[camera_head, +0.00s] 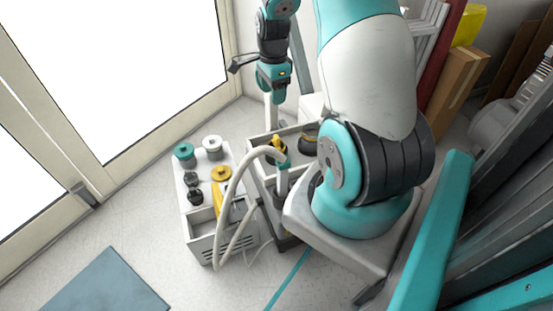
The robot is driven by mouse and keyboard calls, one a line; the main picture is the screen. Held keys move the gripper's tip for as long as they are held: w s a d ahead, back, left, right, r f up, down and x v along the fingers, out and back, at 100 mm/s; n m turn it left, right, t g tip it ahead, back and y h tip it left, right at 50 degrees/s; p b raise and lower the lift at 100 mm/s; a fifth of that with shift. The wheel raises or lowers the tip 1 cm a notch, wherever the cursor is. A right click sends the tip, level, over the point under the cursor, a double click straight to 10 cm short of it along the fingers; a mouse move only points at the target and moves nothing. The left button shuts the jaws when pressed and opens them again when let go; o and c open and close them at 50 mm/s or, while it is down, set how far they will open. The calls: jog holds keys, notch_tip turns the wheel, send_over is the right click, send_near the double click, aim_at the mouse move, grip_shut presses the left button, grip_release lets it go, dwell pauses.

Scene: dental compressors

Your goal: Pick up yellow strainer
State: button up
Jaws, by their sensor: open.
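A round yellow piece (221,174), which looks like the yellow strainer, sits on the white compressor unit (195,225), with a yellow part hanging down below it. A smaller yellow and black piece (279,143) shows in the second unit's open box; I cannot tell which of the two is the strainer. My gripper (274,98) hangs at the top middle, above and behind the units, apart from both yellow pieces. It is open and appears empty; its fingertips are small and hard to make out.
Teal (183,151) and white (212,145) caps and dark fittings (193,187) stand close by the round yellow piece. A pale hose (235,200) arches over the units.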

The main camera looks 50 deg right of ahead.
jog(key=b, duration=0.3)
send_over(276, 137)
jog(key=shift+m, duration=0.4)
notch_tip(276, 137, down, 13)
jog(key=shift+s+r, duration=0.1)
jog(key=shift+s, duration=0.05)
notch_tip(276, 137, down, 6)
jog(key=shift+d+r+b, duration=0.1)
jog(key=shift+r+b, duration=0.05)
jog(key=shift+b, duration=1.1)
jog(key=c, duration=1)
jog(key=shift+r, duration=0.15)
